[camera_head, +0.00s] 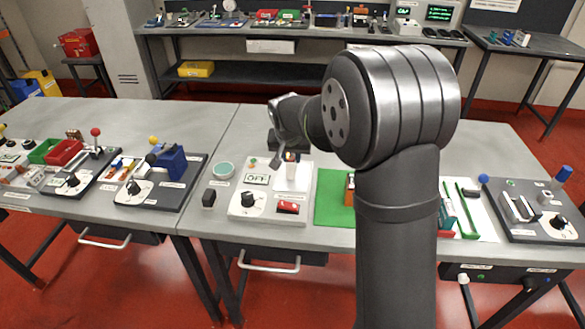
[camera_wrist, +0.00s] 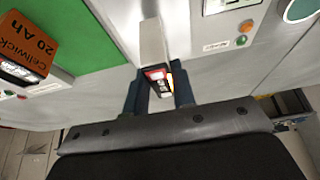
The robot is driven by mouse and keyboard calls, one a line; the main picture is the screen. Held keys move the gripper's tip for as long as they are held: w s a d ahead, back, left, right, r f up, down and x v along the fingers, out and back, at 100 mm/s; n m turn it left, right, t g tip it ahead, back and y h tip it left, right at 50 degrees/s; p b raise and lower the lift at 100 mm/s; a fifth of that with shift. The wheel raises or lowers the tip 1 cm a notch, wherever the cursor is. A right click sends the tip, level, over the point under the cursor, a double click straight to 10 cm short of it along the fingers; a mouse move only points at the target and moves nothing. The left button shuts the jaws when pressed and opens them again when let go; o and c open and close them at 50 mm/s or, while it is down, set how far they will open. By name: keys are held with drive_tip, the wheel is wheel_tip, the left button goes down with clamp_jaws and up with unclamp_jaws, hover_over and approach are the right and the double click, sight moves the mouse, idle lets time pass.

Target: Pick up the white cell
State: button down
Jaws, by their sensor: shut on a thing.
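The white cell (camera_wrist: 152,42) is a tall pale block with a red, white and dark end, seen close up in the wrist view. My gripper (camera_wrist: 157,92) is shut on it near that end, with one dark finger on each side. In the head view the white cell (camera_head: 298,178) is upright over the white panel with the OFF display, below my gripper (camera_head: 290,157). I cannot tell whether its lower end touches the panel. My arm hides part of the area to its right.
An orange cell (camera_wrist: 28,45) marked Cellwick 20 Ah is by the green mat (camera_head: 328,200), right of the panel in the head view. The panel has a knob (camera_head: 248,199) and a red switch (camera_head: 288,208).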

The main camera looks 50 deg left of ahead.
sight(292, 156)
drive_tip(key=shift+r, duration=1.65)
